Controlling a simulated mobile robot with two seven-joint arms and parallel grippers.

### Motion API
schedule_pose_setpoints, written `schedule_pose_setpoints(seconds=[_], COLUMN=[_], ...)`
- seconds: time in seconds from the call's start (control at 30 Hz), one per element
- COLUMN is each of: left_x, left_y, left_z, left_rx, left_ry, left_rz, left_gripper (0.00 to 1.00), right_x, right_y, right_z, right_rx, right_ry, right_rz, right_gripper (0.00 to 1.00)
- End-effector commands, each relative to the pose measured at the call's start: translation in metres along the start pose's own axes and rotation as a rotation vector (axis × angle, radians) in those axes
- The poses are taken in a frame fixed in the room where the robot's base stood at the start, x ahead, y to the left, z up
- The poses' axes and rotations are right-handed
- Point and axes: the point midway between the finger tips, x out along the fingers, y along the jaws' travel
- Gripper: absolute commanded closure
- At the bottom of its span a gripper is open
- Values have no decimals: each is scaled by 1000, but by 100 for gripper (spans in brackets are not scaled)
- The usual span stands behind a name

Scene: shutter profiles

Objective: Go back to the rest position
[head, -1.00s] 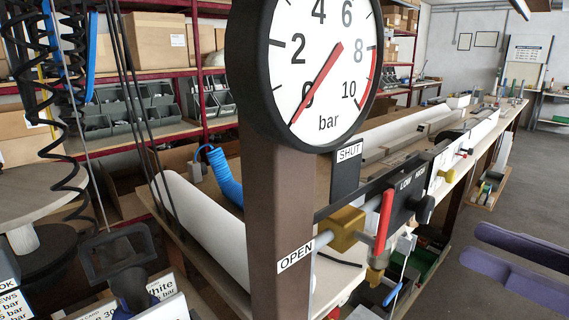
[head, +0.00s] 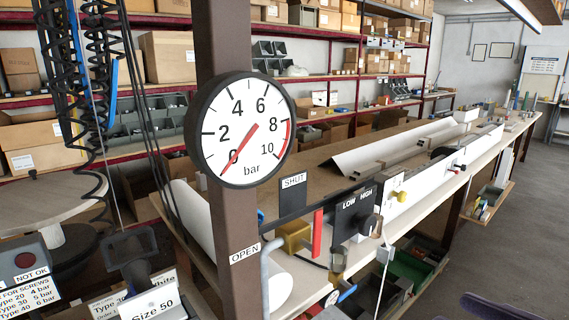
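A small purple piece, seemingly a finger of my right gripper (head: 490,309), shows at the bottom right edge. The rest of that gripper is cut off, so I cannot tell its opening or whether it holds anything. It is in front of the floor, apart from the bench. My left gripper is not in view. The round pressure gauge (head: 241,128) on the brown post has its red needle close to 0 bar. The red valve lever (head: 318,232) stands upright beside the yellow valve body (head: 292,236), near the SHUT label (head: 293,181).
The long workbench (head: 420,185) runs away to the back right, with white profiles (head: 400,147) on it. A LOW/HIGH switch box (head: 356,212) is on its front. Black coiled hoses (head: 95,100) hang at the left. Shelves with boxes stand behind. The grey floor (head: 500,240) at the right is open.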

Motion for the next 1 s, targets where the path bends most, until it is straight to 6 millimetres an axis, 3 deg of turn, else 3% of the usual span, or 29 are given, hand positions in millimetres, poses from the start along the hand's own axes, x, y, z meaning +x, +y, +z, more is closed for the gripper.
schedule_pose_setpoints(seconds=[0.03, 0.23, 0.4, 0.5, 0.7, 1.0], left_x=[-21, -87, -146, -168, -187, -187], left_y=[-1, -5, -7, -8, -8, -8], left_z=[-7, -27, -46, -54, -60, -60], left_rx=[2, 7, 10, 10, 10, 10], left_ry=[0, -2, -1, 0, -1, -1], left_rz=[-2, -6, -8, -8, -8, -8], left_gripper=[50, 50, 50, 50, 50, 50], right_x=[-5, -31, -87, -122, -163, -167], right_y=[-5, -25, -44, -55, -72, -73], right_z=[-17, -50, -77, -88, -96, -95], right_rx=[8, 36, 94, 138, 197, 202], right_ry=[-34, -297, -613, -772, -953, -969], right_rz=[21, 141, 236, 262, 274, 274], right_gripper=[50, 50, 50, 50, 50, 50])
